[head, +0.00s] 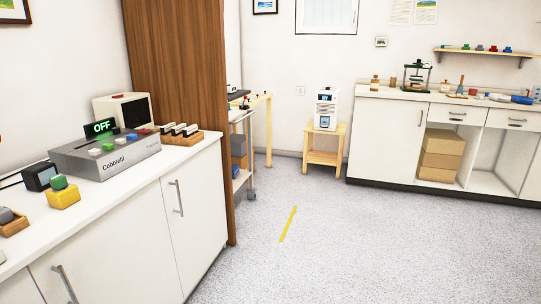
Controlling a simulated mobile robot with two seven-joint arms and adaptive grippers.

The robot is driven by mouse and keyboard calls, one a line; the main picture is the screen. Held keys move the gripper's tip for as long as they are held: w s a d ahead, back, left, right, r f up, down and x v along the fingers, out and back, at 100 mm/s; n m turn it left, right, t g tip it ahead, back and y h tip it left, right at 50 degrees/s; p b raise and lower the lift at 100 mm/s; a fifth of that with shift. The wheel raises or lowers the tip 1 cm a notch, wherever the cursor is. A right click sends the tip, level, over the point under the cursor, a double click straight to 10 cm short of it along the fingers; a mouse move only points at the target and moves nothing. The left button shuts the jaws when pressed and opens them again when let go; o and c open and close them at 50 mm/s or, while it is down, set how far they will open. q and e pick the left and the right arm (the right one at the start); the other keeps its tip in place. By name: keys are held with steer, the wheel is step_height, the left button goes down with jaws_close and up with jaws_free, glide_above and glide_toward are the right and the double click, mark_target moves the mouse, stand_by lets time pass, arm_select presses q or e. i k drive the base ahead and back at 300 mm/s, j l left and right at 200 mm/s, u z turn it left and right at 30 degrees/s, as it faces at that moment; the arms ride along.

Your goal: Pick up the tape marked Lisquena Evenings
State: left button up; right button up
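No label reading Lisquena Evenings can be read in the head view. A wooden rack (183,138) on the left white counter holds several small dark and white upright items, which may be tapes; any writing on them is too small to read. In front of it stands a grey machine (106,157) marked Cobblefil, with coloured buttons on top and a display (100,127) showing OFF in green. Neither of my grippers is in view.
The left counter (112,210) also bears a yellow block with a green button (63,194), a small black box (39,176) and a white-cased screen (124,110). A tall wooden panel (178,70) stands at its far end. The speckled floor (330,240) is open.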

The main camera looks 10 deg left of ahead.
mark_target(165, 130)
steer(key=i+u, duration=0.25)
steer(key=i, duration=0.2)
steer(key=i+l+u, duration=0.3)
steer(key=i, duration=0.2)
steer(key=i+l+u, duration=0.25)
steer(key=i, duration=0.2)
steer(key=i+l+u, duration=0.9)
steer(key=k+l, duration=0.05)
